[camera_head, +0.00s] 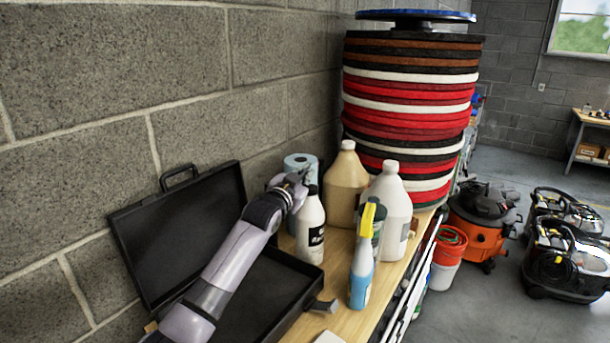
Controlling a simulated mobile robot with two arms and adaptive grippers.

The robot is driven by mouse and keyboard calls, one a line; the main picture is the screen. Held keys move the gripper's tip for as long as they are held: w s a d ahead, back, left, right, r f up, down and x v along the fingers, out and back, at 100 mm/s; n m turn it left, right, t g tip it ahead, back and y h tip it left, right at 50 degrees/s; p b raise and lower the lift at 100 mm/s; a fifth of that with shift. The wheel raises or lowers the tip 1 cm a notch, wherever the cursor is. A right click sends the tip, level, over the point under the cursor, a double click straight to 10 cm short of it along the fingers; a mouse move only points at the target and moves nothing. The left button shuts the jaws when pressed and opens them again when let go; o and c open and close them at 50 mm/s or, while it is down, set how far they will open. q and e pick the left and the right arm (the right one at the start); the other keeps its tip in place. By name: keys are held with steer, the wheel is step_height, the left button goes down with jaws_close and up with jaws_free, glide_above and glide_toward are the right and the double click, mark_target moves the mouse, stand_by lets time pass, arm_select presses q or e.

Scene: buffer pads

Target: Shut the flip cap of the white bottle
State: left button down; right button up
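A white bottle (311,217) with a dark label and a dark top stands upright on the wooden bench. My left arm reaches in from the lower left, over the open black case. My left gripper (301,178) is at the top of this bottle. It covers part of the cap, so I cannot tell whether the flip cap is open, or whether the gripper touches it. The fingers are too small and dark to show whether they are open or shut. My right gripper is not in view.
An open black case (180,225) lies left of the bottle. A blue paper roll (300,160), a tan jug (345,180), a white jug (394,210) and a blue spray bottle (361,275) crowd around it. A tall stack of pads (410,100) rises behind.

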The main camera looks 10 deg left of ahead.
arm_select(q)
steer(key=shift+f, duration=0.1)
steer(key=c, duration=1.8)
jaws_free()
steer(key=s+a, duration=0.2)
steer(key=s, duration=1)
steer(key=shift+w, duration=0.1)
